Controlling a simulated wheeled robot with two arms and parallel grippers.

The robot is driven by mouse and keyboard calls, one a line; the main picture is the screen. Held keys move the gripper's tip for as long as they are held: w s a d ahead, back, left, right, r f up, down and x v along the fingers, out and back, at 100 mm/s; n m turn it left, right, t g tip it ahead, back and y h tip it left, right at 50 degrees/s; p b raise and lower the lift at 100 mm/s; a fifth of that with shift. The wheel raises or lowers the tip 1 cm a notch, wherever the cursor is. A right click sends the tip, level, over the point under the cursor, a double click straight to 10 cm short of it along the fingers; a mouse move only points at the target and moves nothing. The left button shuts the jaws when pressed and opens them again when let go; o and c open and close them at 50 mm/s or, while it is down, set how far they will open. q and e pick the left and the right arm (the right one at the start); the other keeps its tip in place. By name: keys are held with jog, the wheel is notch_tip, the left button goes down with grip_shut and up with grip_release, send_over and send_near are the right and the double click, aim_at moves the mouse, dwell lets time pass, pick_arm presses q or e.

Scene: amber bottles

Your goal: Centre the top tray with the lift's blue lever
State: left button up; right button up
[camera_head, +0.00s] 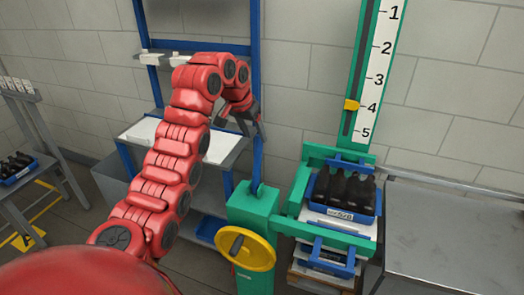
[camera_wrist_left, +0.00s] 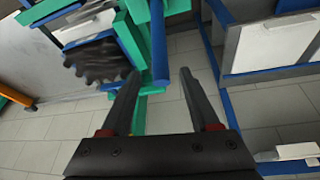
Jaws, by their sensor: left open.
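The top tray (camera_head: 340,211), blue with dark bottles (camera_head: 345,187) in it, sits within the green lift's arms (camera_head: 291,190). A blue upright bar (camera_head: 258,160), apparently the lever, rises from the green housing (camera_head: 252,208) left of the tray. The bar also shows in the left wrist view (camera_wrist_left: 158,45), its end between the fingertips in the picture. My left gripper (camera_head: 253,130) is open and empty by the bar's upper part; I cannot tell whether it touches. It also shows in the left wrist view (camera_wrist_left: 159,80). My right gripper is out of view.
A yellow handwheel (camera_head: 246,249) is on the housing's front. A numbered scale (camera_head: 380,70) with a yellow pointer (camera_head: 351,105) near 4 stands behind the tray. Another blue tray (camera_head: 326,262) is below. A grey table (camera_head: 450,235) stands at right, a blue-framed shelf (camera_head: 150,75) behind my arm.

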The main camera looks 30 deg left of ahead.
aim_at(261, 152)
pick_arm(q)
jog(key=p+x, duration=0.2)
jog(key=x, duration=0.6)
jog(key=shift+a+f, duration=0.1)
jog(key=shift+f, duration=0.15)
jog(key=shift+w+f, duration=0.2)
jog(key=shift+f, duration=0.25)
grip_shut()
dwell(0.7)
